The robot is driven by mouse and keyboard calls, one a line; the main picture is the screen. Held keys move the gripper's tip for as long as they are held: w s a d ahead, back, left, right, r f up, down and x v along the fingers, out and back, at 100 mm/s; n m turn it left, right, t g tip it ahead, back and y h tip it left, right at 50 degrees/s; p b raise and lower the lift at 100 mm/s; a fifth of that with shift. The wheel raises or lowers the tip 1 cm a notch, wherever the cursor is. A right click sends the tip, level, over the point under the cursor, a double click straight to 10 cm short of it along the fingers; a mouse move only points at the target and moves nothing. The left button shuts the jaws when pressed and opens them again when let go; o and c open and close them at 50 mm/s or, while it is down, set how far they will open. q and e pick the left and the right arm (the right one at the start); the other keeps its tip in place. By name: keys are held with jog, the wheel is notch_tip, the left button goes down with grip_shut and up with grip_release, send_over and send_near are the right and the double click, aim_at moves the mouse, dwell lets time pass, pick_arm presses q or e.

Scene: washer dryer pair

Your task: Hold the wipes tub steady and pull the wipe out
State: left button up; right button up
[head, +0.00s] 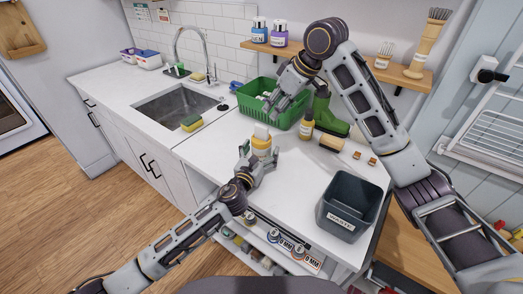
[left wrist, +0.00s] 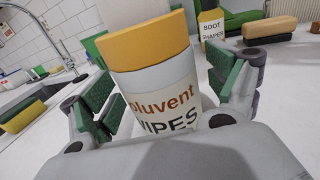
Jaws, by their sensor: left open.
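The wipes tub (head: 262,150), white with an orange-yellow lid, stands upright on the white counter. In the left wrist view the tub (left wrist: 160,90) fills the middle, its label reading "oluvent WIPES". A white wipe (head: 262,131) sticks up from the lid; its lower part also shows in the left wrist view (left wrist: 122,12). My left gripper (head: 260,155) is open, with a green-padded finger on each side of the tub; a gap shows at the left finger. My right gripper (head: 270,107) is up and behind the tub, in front of the green basket; its finger opening is unclear.
A green basket (head: 235,103) and green boot (head: 331,120) stand behind the tub. A boot shaper bottle (head: 306,127) and a brush (head: 331,143) are to its right. A dark waste bin (head: 345,205) stands front right. The sink (head: 178,107) is left. Counter is clear between tub and bin.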

aim_at(263, 126)
pick_arm(q)
jog(key=shift+w, duration=0.15)
jog(key=shift+c, duration=0.4)
jog(key=c, duration=1.1)
pick_arm(e)
jog(key=shift+o, duration=0.3)
pick_arm(q)
jog(key=shift+c, duration=0.2)
pick_arm(e)
jog(key=shift+w+a, duration=0.1)
jog(key=shift+a, duration=0.05)
jog(key=shift+w+a+r+n+g+h, duration=0.15)
jog(key=shift+w+n+g+h, duration=0.15)
jog(key=shift+n+g, duration=0.15)
jog(key=shift+w, duration=0.1)
jog(key=shift+x, duration=6.05)
